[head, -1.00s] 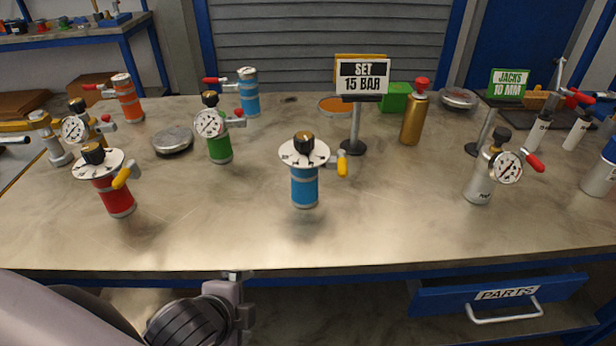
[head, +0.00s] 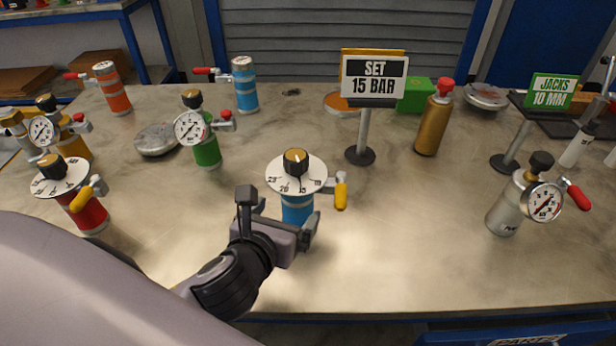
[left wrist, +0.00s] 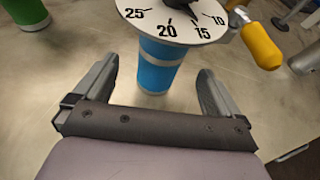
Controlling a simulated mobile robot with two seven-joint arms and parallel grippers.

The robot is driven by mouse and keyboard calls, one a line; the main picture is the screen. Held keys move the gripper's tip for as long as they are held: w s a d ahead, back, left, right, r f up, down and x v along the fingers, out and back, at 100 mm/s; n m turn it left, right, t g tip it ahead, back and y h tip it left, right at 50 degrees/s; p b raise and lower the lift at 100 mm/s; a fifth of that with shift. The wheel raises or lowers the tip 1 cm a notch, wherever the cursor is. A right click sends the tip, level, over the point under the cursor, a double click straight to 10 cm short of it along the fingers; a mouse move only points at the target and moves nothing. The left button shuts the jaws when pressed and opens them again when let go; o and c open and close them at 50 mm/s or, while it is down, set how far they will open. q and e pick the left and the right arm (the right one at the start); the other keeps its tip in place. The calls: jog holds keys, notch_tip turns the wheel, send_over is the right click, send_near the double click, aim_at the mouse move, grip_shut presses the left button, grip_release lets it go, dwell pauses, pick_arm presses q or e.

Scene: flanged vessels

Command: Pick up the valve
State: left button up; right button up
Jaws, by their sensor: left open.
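A blue valve body (head: 297,207) with a white numbered dial plate (head: 272,172), a black knob with a tan top (head: 296,161) and a yellow lever (head: 341,192) stands upright on the bench. My left gripper (head: 289,210) is open at the near side of it, below the dial. In the left wrist view the blue body (left wrist: 157,68) shows between the two spread fingertips (left wrist: 158,68), with a gap on each side; how far the fingers reach around it I cannot tell. The dial hides the top of the body. My right gripper is not in view.
A red dial valve (head: 88,214) and a green gauge valve (head: 207,152) stand to the left, a silver gauge valve (head: 505,205) to the right. A "SET 15 BAR" sign (head: 373,78) stands behind. The bench (head: 400,250) is clear at front right.

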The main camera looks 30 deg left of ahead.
pick_arm(q)
jog(key=shift+w, duration=0.3)
jog(key=shift+x, duration=1.05)
jog(key=shift+b+x, duration=0.5)
jog(key=shift+x, duration=1.75)
jog(key=shift+f, duration=0.1)
jog(key=c, duration=1.7)
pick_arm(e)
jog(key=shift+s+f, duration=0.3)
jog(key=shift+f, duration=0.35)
pick_arm(q)
jog(key=shift+o, duration=0.2)
jog(key=shift+r, duration=0.2)
